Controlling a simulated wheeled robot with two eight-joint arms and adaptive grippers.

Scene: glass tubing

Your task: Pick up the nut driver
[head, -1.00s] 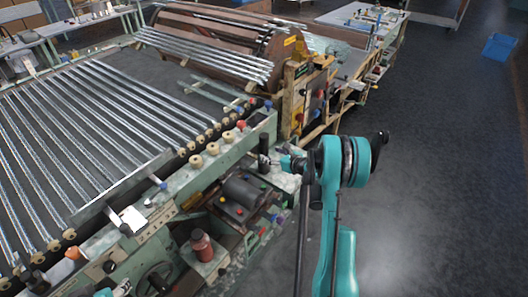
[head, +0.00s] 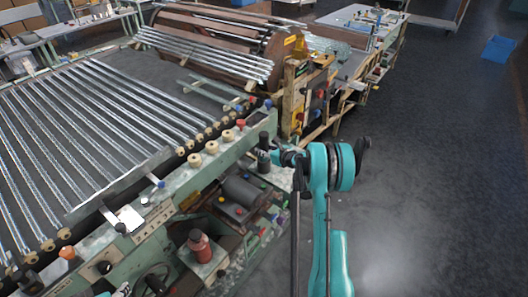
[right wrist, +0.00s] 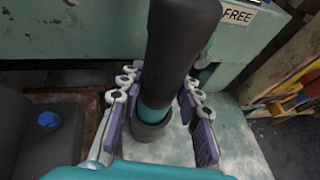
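The nut driver (head: 264,141) has a thick black handle and stands upright at the right end of the green machine. In the right wrist view its black handle (right wrist: 178,45) rises between my fingers, with a teal band low down and a dark round cup at its foot. My right gripper (right wrist: 158,115) is open, its purple-padded fingers on either side of the driver's lower part, with gaps visible. In the head view my right gripper (head: 275,155) is beside the driver and partly hidden. Only a bit of my left arm shows at the bottom left edge; its fingers cannot be made out.
The green machine (head: 150,215) carries rows of glass tubes (head: 100,110). A red-brown bottle (head: 200,245) and a dark motor (head: 243,192) sit on its lower shelf. A dark block with a blue knob (right wrist: 48,120) is left of my right fingers. Open floor (head: 430,200) lies right.

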